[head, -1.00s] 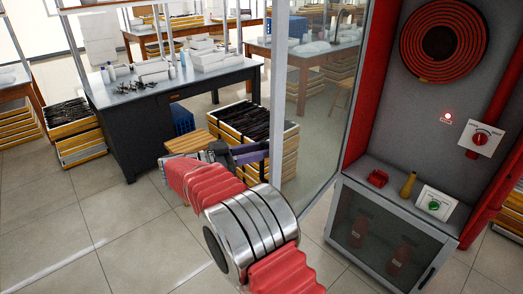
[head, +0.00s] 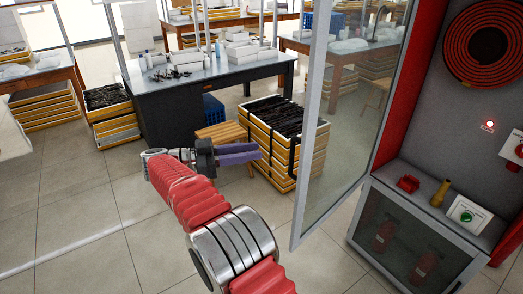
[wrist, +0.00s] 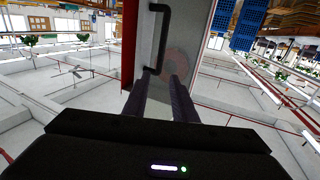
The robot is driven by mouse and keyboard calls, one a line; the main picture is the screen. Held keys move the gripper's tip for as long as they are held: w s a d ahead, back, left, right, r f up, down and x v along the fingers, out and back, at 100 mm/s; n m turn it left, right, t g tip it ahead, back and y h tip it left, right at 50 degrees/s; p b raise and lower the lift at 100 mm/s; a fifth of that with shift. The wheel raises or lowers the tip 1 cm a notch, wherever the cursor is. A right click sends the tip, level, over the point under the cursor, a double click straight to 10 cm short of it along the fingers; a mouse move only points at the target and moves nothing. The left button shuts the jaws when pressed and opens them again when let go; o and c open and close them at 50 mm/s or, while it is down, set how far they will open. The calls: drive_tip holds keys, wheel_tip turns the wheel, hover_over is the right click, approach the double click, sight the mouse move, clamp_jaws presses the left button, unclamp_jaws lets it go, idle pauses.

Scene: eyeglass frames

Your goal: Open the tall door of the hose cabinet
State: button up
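The tall glass door (head: 343,125) of the hose cabinet (head: 450,125) stands swung out from the cabinet's left side, with the inside exposed. Its black handle (head: 293,157) shows at the free edge of the door. In the wrist view, the handle (wrist: 164,28) is a dark bar on the door, ahead of my fingers. My gripper (head: 258,153) is left of the door's free edge, pointing toward it. In the wrist view, my gripper's (wrist: 163,80) two fingers are apart with nothing between them. The handle's lower end looks close to the left fingertip; I cannot tell whether they touch.
A red hose reel (head: 488,45) hangs in the cabinet. A lower glazed compartment (head: 405,235) below holds red extinguishers. Stacked yellow crates (head: 270,140) and a wooden stool (head: 220,133) stand behind my gripper. A dark workbench (head: 180,105) is further back.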

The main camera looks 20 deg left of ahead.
drive_tip(key=shift+s+a, duration=0.2)
drive_tip(key=shift+a, duration=0.05)
drive_tip(key=shift+c, duration=0.5)
